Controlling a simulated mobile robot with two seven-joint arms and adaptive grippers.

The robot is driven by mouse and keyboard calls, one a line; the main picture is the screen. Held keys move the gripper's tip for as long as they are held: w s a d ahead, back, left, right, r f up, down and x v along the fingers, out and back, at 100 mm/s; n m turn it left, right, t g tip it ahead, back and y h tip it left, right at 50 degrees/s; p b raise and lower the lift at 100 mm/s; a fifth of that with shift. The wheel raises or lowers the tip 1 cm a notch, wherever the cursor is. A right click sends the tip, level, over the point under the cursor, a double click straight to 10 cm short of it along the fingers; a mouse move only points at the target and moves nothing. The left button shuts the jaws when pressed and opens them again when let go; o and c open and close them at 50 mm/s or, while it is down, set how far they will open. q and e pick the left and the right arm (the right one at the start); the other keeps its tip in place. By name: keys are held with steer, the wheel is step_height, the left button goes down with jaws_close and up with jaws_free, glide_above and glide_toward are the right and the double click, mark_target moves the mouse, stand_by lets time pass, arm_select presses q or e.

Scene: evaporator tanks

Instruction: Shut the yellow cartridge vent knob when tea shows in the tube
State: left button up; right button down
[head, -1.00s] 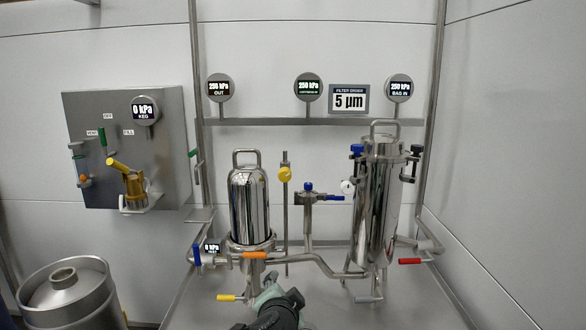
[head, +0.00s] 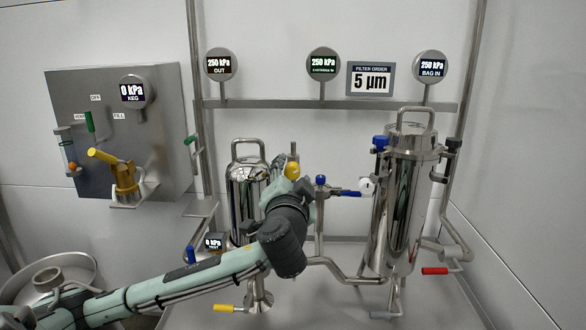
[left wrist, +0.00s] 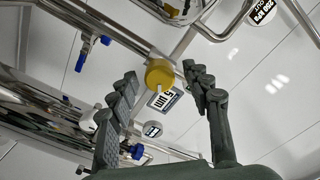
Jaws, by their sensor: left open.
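The yellow cartridge vent knob (head: 292,168) sits on a thin upright metal tube (head: 295,148), just right of the shiny cartridge housing (head: 243,197). My left gripper (head: 285,182) is raised in front of it and hides part of the knob and housing. In the left wrist view the yellow knob (left wrist: 160,73) lies between the two spread dark fingers of the left gripper (left wrist: 160,80), with gaps on both sides and no visible touch. No tea can be made out in the tube. My right gripper is not in view.
A blue-handled valve (head: 321,181) and the tall bag housing (head: 398,205) stand to the right. Gauges above read 250 kPa, including OUT (head: 219,64). The keg panel (head: 65,100), reading 0 kPa, is at left. A low pipe (head: 325,265) runs between the housings.

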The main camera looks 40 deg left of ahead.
arm_select(q)
steer(key=shift+x, duration=0.75)
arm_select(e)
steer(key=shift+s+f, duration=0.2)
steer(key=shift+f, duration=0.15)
arm_select(q)
jaws_close()
steer(key=shift+f+n+b, duration=0.2)
steer(key=shift+n+b, duration=0.6)
steer(key=shift+b, duration=0.05)
steer(key=n+b, duration=0.3)
steer(key=n, duration=0.4)
steer(key=shift+r+n+b, duration=0.1)
steer(key=shift+n+b, duration=0.2)
steer(key=shift+n, duration=1.1)
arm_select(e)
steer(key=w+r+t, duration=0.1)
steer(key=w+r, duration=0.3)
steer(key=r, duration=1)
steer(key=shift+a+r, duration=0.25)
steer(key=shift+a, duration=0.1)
arm_select(q)
steer(key=shift+r, duration=0.1)
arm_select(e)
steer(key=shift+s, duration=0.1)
arm_select(q)
jaws_free()
